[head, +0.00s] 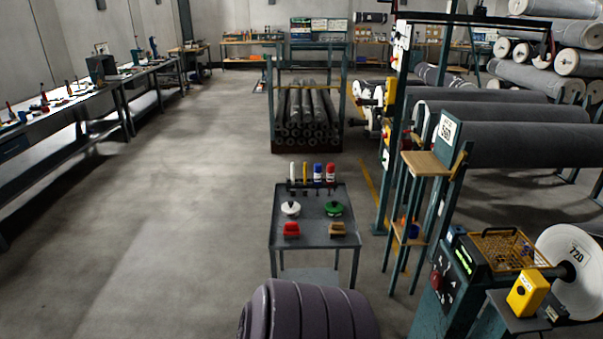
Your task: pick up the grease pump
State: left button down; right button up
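No gripper of mine shows in the head view. I cannot tell for sure which thing is the grease pump. A small grey cart (311,255) stands at the middle. Upright white (293,172), yellow (305,172), blue (317,173) and red (330,174) tubes stand in a row along its back edge. On its top lie a white round piece (290,209), a green round piece (334,209), a red block (291,230) and a tan block (337,229). Several small tools on the left workbench (58,108) are too small to name.
A dark ribbed rounded thing (310,312) fills the bottom middle, in front of the cart. A machine with a yellow box (527,293) and large grey rolls (530,145) stand on the right. A rack of rolls (308,110) is behind. The floor left of the cart is clear.

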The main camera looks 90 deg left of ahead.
aim_at(330, 167)
jog(key=u, duration=2.6)
jog(key=z, duration=1.55)
jog(key=i+l+u, duration=0.25)
jog(key=i+l, duration=0.15)
jog(key=l, duration=0.25)
jog(key=i+l+u, duration=0.1)
jog(key=l, duration=0.25)
jog(key=i, duration=0.05)
